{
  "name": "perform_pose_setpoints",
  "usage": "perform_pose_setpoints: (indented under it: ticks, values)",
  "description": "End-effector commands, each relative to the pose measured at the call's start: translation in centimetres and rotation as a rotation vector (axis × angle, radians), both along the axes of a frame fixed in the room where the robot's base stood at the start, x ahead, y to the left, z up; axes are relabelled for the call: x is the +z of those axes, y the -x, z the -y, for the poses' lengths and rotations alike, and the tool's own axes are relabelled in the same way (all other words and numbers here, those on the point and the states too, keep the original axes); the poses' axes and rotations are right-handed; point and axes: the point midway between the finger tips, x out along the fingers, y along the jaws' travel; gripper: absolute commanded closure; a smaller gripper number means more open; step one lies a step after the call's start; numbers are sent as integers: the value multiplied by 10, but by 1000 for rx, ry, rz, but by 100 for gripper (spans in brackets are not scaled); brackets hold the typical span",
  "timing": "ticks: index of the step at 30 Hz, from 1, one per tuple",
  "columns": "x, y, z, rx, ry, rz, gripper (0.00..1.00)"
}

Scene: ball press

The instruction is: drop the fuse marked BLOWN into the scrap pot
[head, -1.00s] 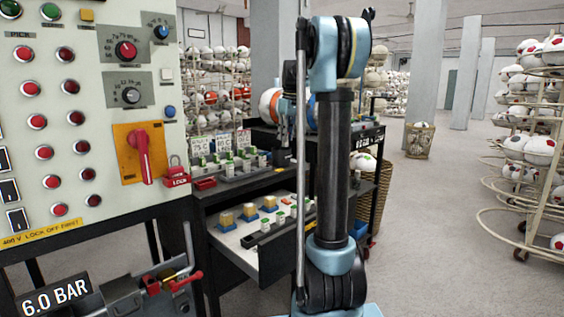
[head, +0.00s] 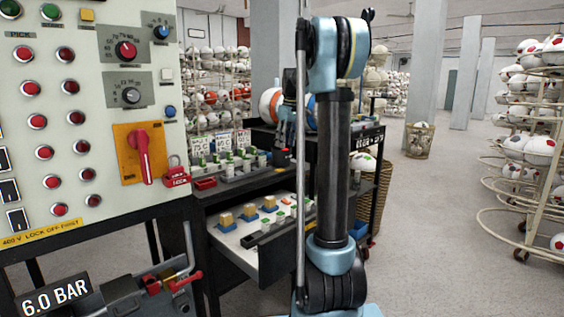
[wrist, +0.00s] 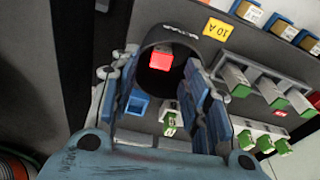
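A round black pot (wrist: 151,84) stands below my gripper in the wrist view, with pale lettering on its rim too small to read surely. A fuse with a bright red face (wrist: 160,62) shows within the pot's mouth, between my fingers but apart from both. Whether it rests inside or is still falling I cannot tell, and no BLOWN mark is legible. My gripper (wrist: 162,88) is open, its fingers spread on either side of the pot. In the head view my gripper (head: 284,124) hangs above the bench, partly hidden by my arm.
Green-ended fuses (wrist: 236,80) sit in a dark rack right of the pot, near a yellow 10 A label (wrist: 216,29). A blue holder (wrist: 137,104) lies near the fingers. An open drawer (head: 239,242) and the control panel (head: 60,120) flank the bench.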

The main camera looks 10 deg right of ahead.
Motion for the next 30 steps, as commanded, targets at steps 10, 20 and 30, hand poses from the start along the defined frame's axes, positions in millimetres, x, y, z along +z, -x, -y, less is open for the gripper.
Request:
perform_pose_setpoints:
  ticks: [10, 20, 30]
  values:
    - [19, 2, 2, 0, 0, 0, 57]
    - [80, 7, 8, -1, 0, -2, 57]
    - [115, 10, 12, 0, 0, -1, 57]
